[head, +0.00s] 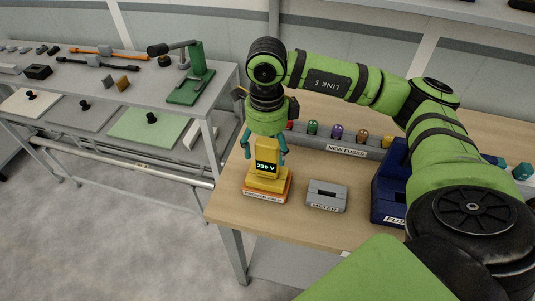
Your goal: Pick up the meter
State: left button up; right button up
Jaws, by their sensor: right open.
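The meter (265,167) is a yellow block with a dark display reading 230 V. It stands upright on a yellow and orange base (267,193) near the left front of the wooden bench. My right gripper (264,152) points down over the meter, with its teal fingers apart, one on each side of the meter's upper part. Whether the fingers touch it I cannot tell. My left gripper is not in view.
A grey slotted holder labelled METER (327,196) sits to the right. A dark blue box (388,192) stands beyond it. Behind is a NEW FUSES rack (345,150) with several colored fuses. A grey workbench (60,85) with tools stands at left.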

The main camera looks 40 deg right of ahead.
jog(key=c, duration=1.1)
grip_shut()
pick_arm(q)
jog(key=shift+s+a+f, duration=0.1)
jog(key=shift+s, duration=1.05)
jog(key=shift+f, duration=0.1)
pick_arm(e)
jog(key=shift+r, duration=0.15)
